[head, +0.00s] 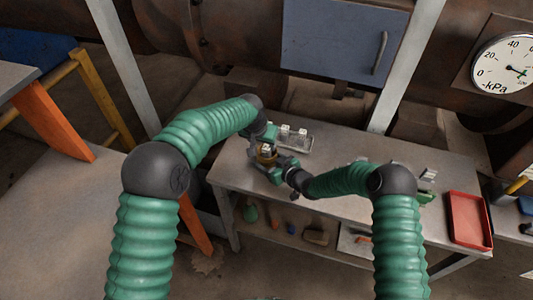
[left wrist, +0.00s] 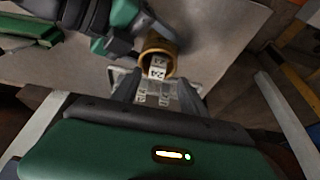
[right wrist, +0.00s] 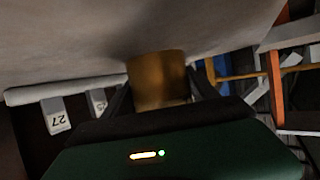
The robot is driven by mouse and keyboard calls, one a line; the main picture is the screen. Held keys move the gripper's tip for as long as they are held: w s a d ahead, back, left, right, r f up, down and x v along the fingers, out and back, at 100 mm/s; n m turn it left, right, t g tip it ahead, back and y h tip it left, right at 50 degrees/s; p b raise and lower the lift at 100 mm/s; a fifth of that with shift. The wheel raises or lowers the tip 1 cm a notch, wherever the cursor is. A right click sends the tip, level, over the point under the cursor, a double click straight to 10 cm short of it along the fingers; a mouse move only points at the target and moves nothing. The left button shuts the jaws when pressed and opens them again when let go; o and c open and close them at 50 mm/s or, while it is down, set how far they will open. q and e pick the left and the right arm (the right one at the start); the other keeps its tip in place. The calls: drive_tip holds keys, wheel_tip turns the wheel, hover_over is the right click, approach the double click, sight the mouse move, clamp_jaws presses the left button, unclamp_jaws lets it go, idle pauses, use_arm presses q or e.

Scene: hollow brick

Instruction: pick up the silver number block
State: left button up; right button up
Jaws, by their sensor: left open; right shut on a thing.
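A brass hollow brick (head: 267,153) is in my right gripper (head: 278,163), whose fingers are closed on it. In the right wrist view the brick (right wrist: 158,80) fills the space between those fingers. In the left wrist view the hollow brick (left wrist: 158,46) has its open end towards me, with pale number blocks at its mouth; the nearer block (left wrist: 157,72) seems to read 24. My left gripper (left wrist: 160,80) is open, its fingers on either side of that block with gaps showing. In the head view my left gripper (head: 268,138) is just above the brick.
A tray (head: 306,149) with several pale number blocks stands behind the grippers on the grey table (head: 320,217). A red tray (head: 468,220) is at the table's right end. Blocks (right wrist: 55,115) show at lower left in the right wrist view. A shelf below holds small objects.

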sight(267, 147)
use_arm(q)
drive_tip(key=x, duration=0.4)
drive_tip(key=shift+w+d+f, duration=0.15)
drive_tip(key=shift+d+f, duration=0.05)
drive_tip(key=shift+d, duration=0.2)
drive_tip(key=shift+c, duration=0.4)
clamp_jaws()
